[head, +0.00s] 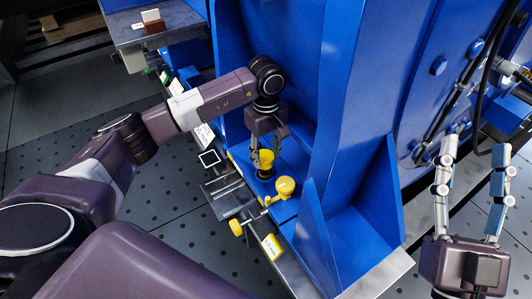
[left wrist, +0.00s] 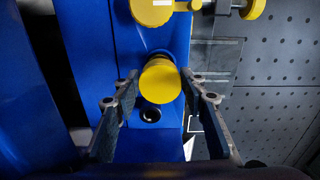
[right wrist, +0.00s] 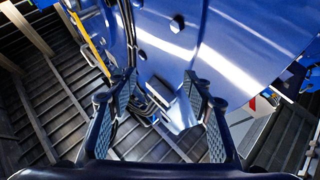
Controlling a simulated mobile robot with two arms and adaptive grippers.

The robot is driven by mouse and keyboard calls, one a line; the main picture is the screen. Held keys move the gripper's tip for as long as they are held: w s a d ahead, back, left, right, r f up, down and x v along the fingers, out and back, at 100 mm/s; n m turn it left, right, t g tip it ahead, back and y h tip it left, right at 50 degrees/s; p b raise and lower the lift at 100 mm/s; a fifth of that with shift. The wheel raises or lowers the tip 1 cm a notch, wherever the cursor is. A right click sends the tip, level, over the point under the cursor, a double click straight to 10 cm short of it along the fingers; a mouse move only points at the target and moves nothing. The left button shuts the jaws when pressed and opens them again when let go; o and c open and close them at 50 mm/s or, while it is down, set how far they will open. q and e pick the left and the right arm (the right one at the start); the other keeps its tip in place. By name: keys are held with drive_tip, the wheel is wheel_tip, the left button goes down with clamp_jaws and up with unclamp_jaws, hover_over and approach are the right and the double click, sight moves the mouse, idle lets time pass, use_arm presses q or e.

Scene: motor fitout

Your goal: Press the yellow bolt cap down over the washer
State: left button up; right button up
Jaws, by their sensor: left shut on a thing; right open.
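The yellow bolt cap (head: 267,158) stands upright over a dark ring on the blue base of the machine frame. It also shows in the left wrist view (left wrist: 160,83). My left gripper (head: 263,152) comes down from above and is shut on the cap, one finger on each side. The washer cannot be made out clearly; the cap and fingers cover that spot. A round black fitting (left wrist: 150,113) shows just by the cap in the left wrist view. My right gripper (head: 475,148) is open and empty, well off to the right.
A second, larger yellow cap (head: 286,187) sits close by on the same base. A yellow knob (head: 236,227) is at the metal plate's edge. Tall blue frame walls (head: 345,80) rise just right of the cap. A side table (head: 165,25) stands at the back left.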

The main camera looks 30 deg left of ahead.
use_arm(q)
drive_tip(key=shift+f+b, duration=0.35)
drive_tip(key=shift+f, duration=0.5)
use_arm(e)
drive_tip(key=s+r+t+y, duration=0.1)
drive_tip(key=s+r+t, duration=0.2)
drive_tip(key=s+r, duration=0.1)
drive_tip(key=shift+d+r, duration=0.15)
drive_tip(key=shift+d, duration=0.15)
drive_tip(key=shift+s, duration=0.1)
